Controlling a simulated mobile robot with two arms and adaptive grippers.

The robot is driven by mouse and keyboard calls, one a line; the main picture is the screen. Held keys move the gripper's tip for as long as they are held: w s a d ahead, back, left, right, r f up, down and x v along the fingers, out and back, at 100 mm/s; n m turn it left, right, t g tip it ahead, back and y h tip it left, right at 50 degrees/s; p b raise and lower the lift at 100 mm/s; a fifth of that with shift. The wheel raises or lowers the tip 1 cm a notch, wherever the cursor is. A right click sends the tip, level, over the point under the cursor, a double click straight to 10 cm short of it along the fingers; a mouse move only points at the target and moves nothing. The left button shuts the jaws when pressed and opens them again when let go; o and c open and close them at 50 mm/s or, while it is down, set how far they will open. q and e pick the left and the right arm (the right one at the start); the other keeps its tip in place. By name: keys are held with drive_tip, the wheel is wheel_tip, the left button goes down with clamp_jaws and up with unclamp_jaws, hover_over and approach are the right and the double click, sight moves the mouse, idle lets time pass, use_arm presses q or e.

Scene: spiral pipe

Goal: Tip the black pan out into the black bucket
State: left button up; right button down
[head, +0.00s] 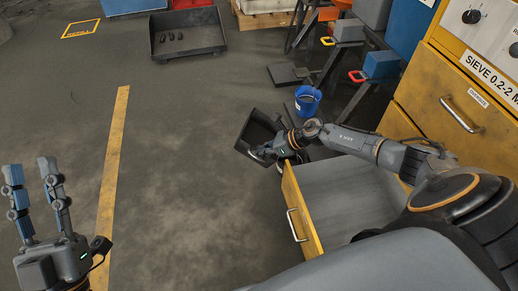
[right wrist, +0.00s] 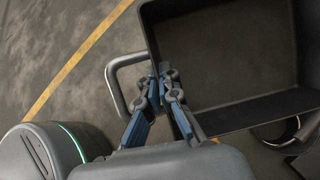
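The black pan (head: 257,130) is a deep rectangular pan, held tilted in the air left of the open drawer. In the right wrist view its inside (right wrist: 225,60) looks bare where it shows. My right gripper (head: 270,151) is at its near side; in the right wrist view the fingers (right wrist: 161,78) are closed together at the pan's grey loop handle (right wrist: 116,78). A dark curved thing with a pale rim (right wrist: 284,137) shows below the pan, perhaps the black bucket; it is mostly hidden. My left gripper (head: 33,178) is open and empty at the far left.
An open yellow-fronted drawer (head: 303,212) juts out close to my right gripper. A blue bucket (head: 308,101) stands just behind the pan. A black tray (head: 187,36) with several dark lumps lies at the back. The floor left of the pan is clear.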

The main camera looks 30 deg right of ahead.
use_arm(q)
drive_tip(key=shift+w+f+g, duration=0.35)
drive_tip(key=shift+f+g, duration=0.05)
drive_tip(key=shift+f, duration=0.05)
use_arm(e)
drive_tip(key=shift+w, duration=0.1)
